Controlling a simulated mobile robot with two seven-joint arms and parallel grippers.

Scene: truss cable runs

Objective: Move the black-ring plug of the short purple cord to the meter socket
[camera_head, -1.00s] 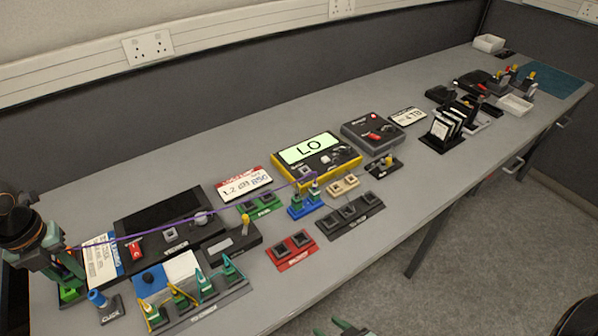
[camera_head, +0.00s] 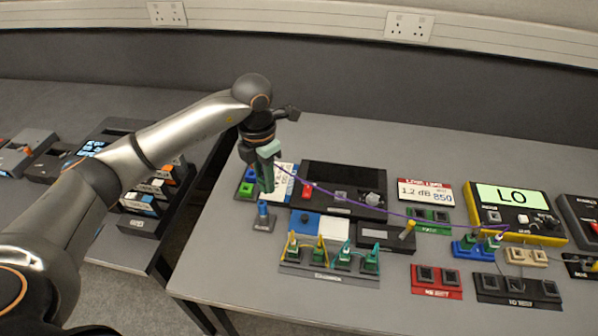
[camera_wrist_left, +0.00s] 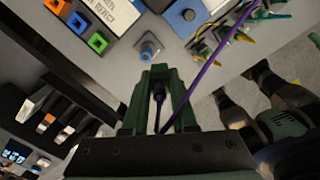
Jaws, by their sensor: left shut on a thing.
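My left gripper (camera_head: 266,186) has green fingers pointing down, just behind a small blue-topped post (camera_head: 262,214) at the left of the bench. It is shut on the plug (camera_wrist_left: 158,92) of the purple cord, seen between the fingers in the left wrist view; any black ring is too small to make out. The purple cord (camera_head: 345,197) stretches right from the gripper to the blue twin block (camera_head: 470,249), in front of the meter. The yellow meter (camera_head: 553,236) reads LO and has a small grey socket (camera_head: 494,216) on its face.
A black box (camera_head: 340,176) stands right of the gripper. A rack with yellow and green plugs (camera_head: 325,273) lies in front. A red twin block (camera_head: 436,282) and a dark block (camera_head: 518,291) sit front right. A gap separates this bench from the left one.

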